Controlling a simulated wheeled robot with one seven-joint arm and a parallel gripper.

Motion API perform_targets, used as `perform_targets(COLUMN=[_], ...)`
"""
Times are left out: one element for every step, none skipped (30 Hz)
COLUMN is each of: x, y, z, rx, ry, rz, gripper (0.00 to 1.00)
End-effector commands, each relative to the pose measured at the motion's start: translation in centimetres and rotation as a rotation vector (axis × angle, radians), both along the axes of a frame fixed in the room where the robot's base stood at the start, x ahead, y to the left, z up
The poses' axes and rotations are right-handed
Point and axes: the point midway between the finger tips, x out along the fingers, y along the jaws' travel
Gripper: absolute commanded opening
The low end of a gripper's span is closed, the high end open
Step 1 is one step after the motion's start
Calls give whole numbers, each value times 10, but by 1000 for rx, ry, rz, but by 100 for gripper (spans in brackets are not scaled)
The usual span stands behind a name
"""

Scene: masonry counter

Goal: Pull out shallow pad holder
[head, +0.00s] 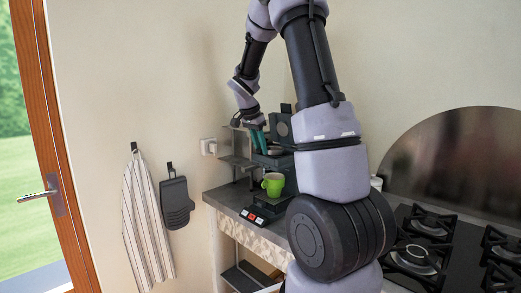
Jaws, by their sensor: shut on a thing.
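A dark coffee machine (272,160) stands at the back left end of the counter, with its lid (286,128) apparently raised. My gripper (259,147) has teal fingers and points down at the top of the machine. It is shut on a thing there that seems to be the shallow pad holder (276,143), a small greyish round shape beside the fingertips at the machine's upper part. The exact contact is too small to see. My arm hides the machine's right side.
A green mug (273,185) stands on the machine below the gripper. Red buttons (253,216) show at the counter's front. A small metal shelf (236,150) stands left of the machine. A gas hob (430,250) lies to the right. A towel (147,225) and an oven mitt (176,203) hang on the wall.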

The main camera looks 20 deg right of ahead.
Motion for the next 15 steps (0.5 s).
perform_targets(x=[0, 0, 0, 0, 0, 0, 0, 0, 0, 0, 0, 0, 0, 0, 0], y=[0, 0, 0, 0, 0, 0, 0, 0, 0, 0, 0, 0, 0, 0, 0], z=[2, 3, 4, 4, 5, 6, 6, 6, 6, 6, 6, 6, 6, 6, 6], rx=[-1, -1, 0, 0, 0, 0, 0, 0, 1, 1, 0, 0, 0, 0, 0], ry=[-1, -1, -2, -2, -2, -2, -2, -2, -2, -2, -1, -1, -1, -1, -1], rz=[0, 0, 1, 1, 1, 1, 1, 1, 1, 1, 0, 0, 0, 0, 0], gripper=[0, 0, 0, 0, 0, 0, 0, 0, 0, 0, 0, 0, 0, 0, 0])
